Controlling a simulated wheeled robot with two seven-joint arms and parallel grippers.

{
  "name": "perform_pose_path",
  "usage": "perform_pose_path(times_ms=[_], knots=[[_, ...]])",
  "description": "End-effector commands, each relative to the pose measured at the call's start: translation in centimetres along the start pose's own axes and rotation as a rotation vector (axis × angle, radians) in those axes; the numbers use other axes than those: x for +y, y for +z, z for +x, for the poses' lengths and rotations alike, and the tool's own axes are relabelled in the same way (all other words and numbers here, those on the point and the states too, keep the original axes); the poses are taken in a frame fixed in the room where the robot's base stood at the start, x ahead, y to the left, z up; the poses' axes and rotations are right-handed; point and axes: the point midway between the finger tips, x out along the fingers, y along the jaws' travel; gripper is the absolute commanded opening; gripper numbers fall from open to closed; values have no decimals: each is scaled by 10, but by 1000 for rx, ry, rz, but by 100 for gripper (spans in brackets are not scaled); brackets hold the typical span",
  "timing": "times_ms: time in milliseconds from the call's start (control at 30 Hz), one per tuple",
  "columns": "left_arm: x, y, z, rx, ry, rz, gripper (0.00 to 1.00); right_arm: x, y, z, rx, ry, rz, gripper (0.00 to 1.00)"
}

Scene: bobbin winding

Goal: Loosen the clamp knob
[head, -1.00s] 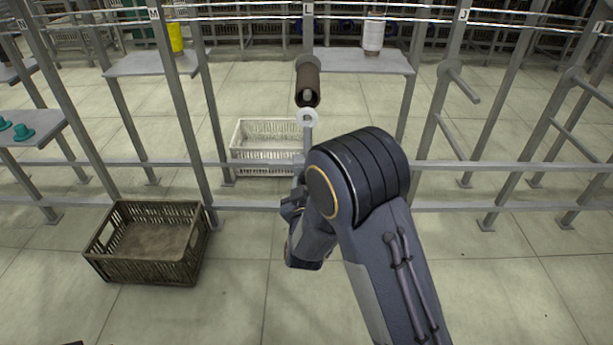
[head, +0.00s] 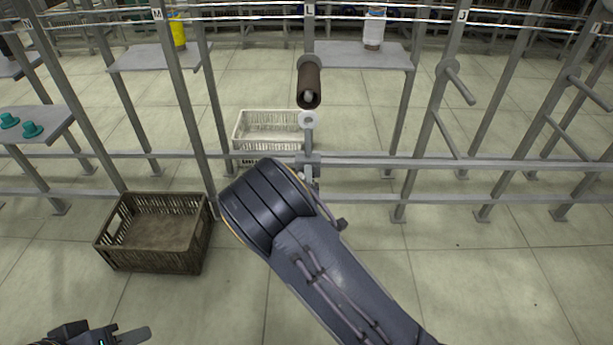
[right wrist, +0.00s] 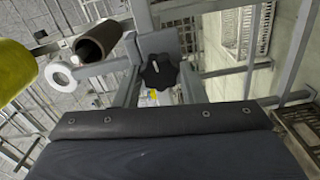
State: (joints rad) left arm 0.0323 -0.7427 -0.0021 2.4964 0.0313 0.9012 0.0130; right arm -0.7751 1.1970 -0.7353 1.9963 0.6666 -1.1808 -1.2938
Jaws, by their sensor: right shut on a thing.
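The black lobed clamp knob (right wrist: 158,72) shows in the right wrist view, with a pale mark on its face, in front of a grey bracket. My right gripper (right wrist: 158,88) has its fingers on either side of the knob and is shut on it.
A brown tube (head: 309,88) sits on a spindle above the ring. Grey rails and posts run across the frame. A white crate (head: 262,128) stands behind it, and a dark brown crate (head: 155,235) stands on the floor at left. The floor at right is clear.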

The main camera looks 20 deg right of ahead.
Motion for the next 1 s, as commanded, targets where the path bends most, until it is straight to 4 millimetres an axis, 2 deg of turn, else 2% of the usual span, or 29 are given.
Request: perform_pose_path(times_ms=[500, 1000], knots=[[7, -7, -14, 0, 0, 0, 36, -2, 0, -1, 2, -2, -495, 14], [6, -6, -12, 0, 0, 0, 36, -4, 1, -1, 1, 0, -969, 14]])
